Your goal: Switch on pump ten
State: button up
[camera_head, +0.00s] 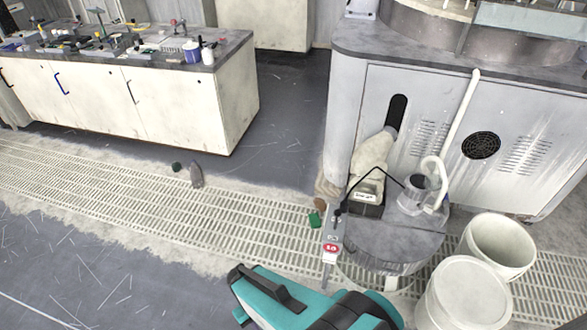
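A grey round pump unit (390,243) stands on the floor grating in front of the grey machine cabinet. A narrow upright control box (333,238) is at its left side, with a small dark knob or switch at its top. A red round label (331,248) is on this box; its number is too small to read surely. A clear filter cup (414,195) and a white hose (459,122) are at the pump's top right. The switch position cannot be told. My gripper is not recognisable in this view.
A teal and black machine-like body (285,296) fills the bottom middle, close to the control box. White buckets (462,291) stand right of the pump. A cluttered bench (185,104) is at upper left. The grating (120,190) left of the pump is mostly clear.

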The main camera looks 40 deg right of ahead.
aim_at(338, 213)
jog(key=z, duration=0.75)
jog(key=k, duration=0.8)
jog(key=z, duration=0.5)
jog(key=i, duration=0.5)
jog(key=z, duration=0.05)
